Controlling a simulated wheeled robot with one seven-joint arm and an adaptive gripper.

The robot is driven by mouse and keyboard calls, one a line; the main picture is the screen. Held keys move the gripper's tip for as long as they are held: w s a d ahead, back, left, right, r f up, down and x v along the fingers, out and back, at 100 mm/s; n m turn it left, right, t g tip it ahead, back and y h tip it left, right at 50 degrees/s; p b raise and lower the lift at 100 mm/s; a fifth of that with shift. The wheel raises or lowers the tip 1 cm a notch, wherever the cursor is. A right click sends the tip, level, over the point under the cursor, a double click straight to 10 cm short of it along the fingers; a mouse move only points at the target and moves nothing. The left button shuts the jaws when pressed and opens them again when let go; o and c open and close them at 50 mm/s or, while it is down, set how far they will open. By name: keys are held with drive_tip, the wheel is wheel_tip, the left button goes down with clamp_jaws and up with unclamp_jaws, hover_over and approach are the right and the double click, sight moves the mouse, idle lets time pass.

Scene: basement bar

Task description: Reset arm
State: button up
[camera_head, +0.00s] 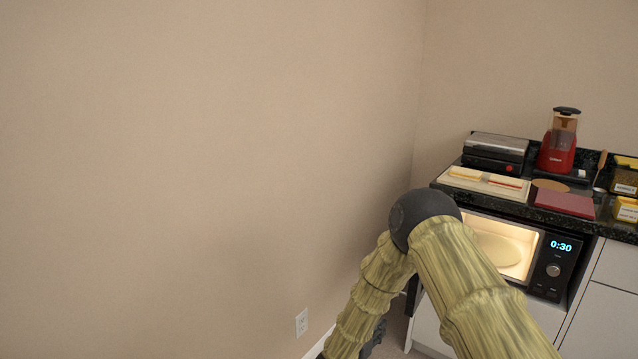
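My arm (478,290) shows at the bottom right of the head view, with pale yellow-green ribbed links. It is bent sharply at a dark round joint (424,214). One link runs down to the lower right edge, the other down and left to the bottom edge. The elbow stands in front of the counter's left end and covers part of the microwave. A dark part shows low beside the lower link, but my gripper's fingers cannot be made out.
A lit microwave (555,268) reading 0:30 sits under a dark counter. On the counter are a black grill (497,150), a red blender (558,150), a light board with sandwich pieces (455,182), and a dark red board (565,202). A bare wall (200,150) fills the left.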

drive_tip(key=s+d+f+n+g+y, duration=0.1)
drive_tip(key=s+f+n+g+y, duration=0.1)
drive_tip(key=s+f, duration=0.45)
drive_tip(key=s+d+f+n+g+y, duration=0.1)
drive_tip(key=s+f+y, duration=0.25)
drive_tip(key=s, duration=0.65)
drive_tip(key=s+d+f+n+g+y, duration=0.1)
drive_tip(key=s+f+n+g+y, duration=0.1)
drive_tip(key=s+f, duration=0.55)
drive_tip(key=s+d+g+y, duration=0.1)
drive_tip(key=s+g+y, duration=0.15)
drive_tip(key=s, duration=1.25)
drive_tip(key=s+d+r+n+g, duration=0.1)
drive_tip(key=s+g, duration=0.1)
drive_tip(key=s, duration=0.5)
drive_tip(key=s+r+g, duration=0.2)
drive_tip(key=s+g, duration=0.1)
drive_tip(key=s, duration=0.4)
wheel_tip(320, 180, up, 14)
drive_tip(key=p, duration=1.4)
drive_tip(key=shift+w, duration=0.15)
drive_tip(key=shift+d, duration=0.15)
